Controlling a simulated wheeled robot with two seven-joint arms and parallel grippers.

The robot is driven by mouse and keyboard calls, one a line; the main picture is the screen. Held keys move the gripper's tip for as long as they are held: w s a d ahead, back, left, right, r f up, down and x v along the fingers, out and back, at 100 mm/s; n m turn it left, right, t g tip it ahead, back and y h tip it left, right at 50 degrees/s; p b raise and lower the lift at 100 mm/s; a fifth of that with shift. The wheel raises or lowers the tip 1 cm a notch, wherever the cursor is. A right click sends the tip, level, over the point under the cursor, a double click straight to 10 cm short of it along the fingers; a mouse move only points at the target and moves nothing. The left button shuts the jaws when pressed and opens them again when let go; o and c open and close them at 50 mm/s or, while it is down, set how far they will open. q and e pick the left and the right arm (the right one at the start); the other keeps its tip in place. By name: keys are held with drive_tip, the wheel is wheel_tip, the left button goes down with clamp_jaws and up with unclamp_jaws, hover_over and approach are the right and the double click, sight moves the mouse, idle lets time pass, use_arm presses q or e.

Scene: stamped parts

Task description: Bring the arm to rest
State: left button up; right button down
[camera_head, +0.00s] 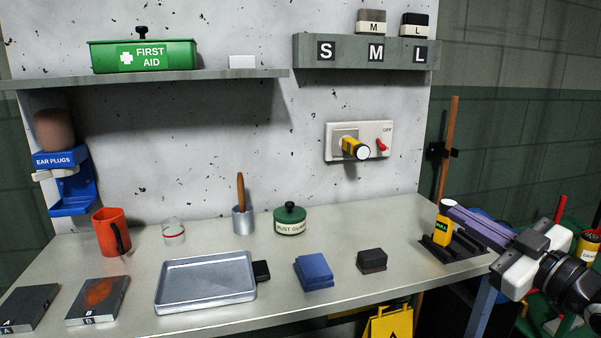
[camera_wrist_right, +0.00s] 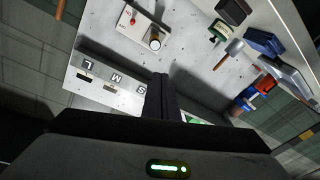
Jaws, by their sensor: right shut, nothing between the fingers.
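My right gripper (camera_head: 452,211) is at the right end of the bench in the head view, its purple-grey fingers pointing left. It is shut and empty. The closed fingers also show in the right wrist view (camera_wrist_right: 160,95). Behind the fingertips stands a yellow bottle (camera_head: 442,230) with a white cap, in a dark holder (camera_head: 436,252). I cannot tell whether the fingertips touch the bottle. My left gripper is in neither view.
A wall switch panel (camera_head: 376,128) is above. The bench front right is clear.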

drive_tip(key=s+a+f+m+g+h, duration=0.1)
drive_tip(key=s+a+f, duration=0.1)
drive_tip(key=f, duration=0.6)
drive_tip(key=s+a+f+m+g, duration=0.1)
drive_tip(key=s+a+f, duration=0.15)
drive_tip(key=f, duration=0.55)
drive_tip(key=s+a+f+m+g+h, duration=0.1)
drive_tip(key=a+f, duration=0.2)
drive_tip(key=f, duration=0.5)
drive_tip(key=s+a+f+m+g+h, duration=0.1)
drive_tip(key=s+a+f+m+g, duration=0.1)
drive_tip(key=s+f, duration=0.8)
drive_tip(key=s+a+f+m+g+h+p, duration=0.1)
drive_tip(key=s+a+f+m+g+h, duration=0.1)
drive_tip(key=s+f, duration=0.9)
drive_tip(key=shift+s+a+m+g, duration=0.3)
drive_tip(key=shift+s+a+g, duration=0.5)
drive_tip(key=shift+s+a, duration=0.4)
drive_tip(key=shift+d, duration=0.1)
